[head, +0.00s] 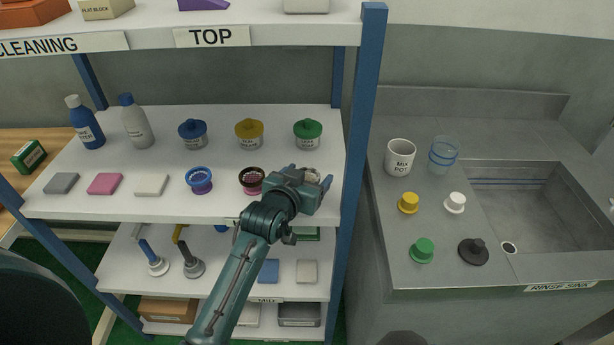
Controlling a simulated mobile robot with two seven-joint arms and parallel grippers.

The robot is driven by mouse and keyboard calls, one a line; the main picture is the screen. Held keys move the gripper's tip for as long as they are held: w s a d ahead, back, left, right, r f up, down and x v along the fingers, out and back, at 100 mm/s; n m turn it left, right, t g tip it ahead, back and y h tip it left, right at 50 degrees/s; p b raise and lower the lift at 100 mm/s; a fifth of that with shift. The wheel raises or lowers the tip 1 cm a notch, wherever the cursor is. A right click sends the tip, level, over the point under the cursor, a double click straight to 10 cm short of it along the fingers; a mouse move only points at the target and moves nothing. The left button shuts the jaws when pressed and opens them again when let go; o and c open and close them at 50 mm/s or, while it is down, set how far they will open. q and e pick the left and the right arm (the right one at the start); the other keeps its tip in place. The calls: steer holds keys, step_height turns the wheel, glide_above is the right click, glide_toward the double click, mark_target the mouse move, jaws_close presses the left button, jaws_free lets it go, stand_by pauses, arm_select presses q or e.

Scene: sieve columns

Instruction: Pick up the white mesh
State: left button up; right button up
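A small pale, round piece (307,172), likely the white mesh, shows at the right end of the middle shelf's front row. Most of it is hidden by my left gripper (310,176). The gripper's two fingers stand apart, one on each side of the pale piece. I cannot tell whether they touch it. My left arm reaches up from the bottom of the head view, across the lower shelf. My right gripper is not in view.
Left of the gripper stand a dark red ring piece (252,179) and a blue-purple one (199,179). A green-lidded jar (307,134) stands just behind. A blue shelf post (357,150) is close on the right, with the sink counter (385,230) beyond.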

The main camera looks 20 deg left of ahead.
arm_select(q)
steer(key=c, duration=0.9)
